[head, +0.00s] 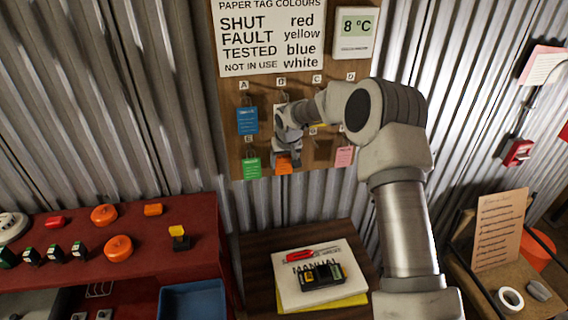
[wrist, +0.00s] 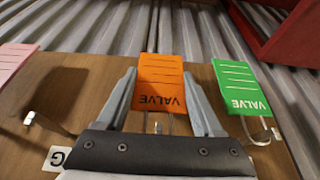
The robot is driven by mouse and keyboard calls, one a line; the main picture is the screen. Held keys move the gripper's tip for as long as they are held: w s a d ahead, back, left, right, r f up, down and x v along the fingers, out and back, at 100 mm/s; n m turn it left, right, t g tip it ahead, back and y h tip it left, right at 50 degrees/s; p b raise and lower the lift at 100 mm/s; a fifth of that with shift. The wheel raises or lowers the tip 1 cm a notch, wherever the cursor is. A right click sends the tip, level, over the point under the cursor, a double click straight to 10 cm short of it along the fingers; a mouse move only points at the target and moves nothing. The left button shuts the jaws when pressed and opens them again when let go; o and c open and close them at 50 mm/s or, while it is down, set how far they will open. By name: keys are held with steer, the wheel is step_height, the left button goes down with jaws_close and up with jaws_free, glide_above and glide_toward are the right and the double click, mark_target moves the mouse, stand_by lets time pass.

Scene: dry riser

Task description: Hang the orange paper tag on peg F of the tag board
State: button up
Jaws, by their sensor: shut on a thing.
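The orange paper tag (head: 284,165) is at the lower part of the wooden tag board (head: 226,115), between the green and pink tags. My gripper (head: 286,152) is shut on it. In the wrist view, the orange tag (wrist: 160,82) lies between my two fingers (wrist: 160,74), its word VALVE upside down. Its wire loop and a metal peg (wrist: 158,128) show just above my gripper's body; I cannot tell whether the loop is around the peg. Label F is hidden in both views.
A green tag (head: 251,167) hangs under E, close beside my gripper. A blue tag (head: 247,121) hangs under A, and a pink tag (head: 344,156) at the lower right. A metal hook (wrist: 45,122) is near label G (wrist: 57,158). A red bench (head: 130,270) stands below left.

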stand_by(0.4)
steer(key=o, duration=1.3)
steer(key=b+v, duration=0.3)
steer(key=v, duration=1.4)
steer(key=s+d+r+h, duration=0.1)
steer(key=s+d+r, duration=0.4)
steer(key=s, duration=0.4)
steer(key=shift+s+d+f+m+t, duration=0.3)
steer(key=shift+s+d, duration=1)
steer(key=shift+s, duration=3.45)
steer(key=shift+s+d+r+m+t, duration=0.15)
steer(key=shift+s+d+m, duration=0.75)
steer(key=shift+s, duration=3.85)
steer(key=shift+s+d+f+t, duration=0.1)
steer(key=shift+s+d, duration=1.55)
steer(key=shift+s, duration=3.15)
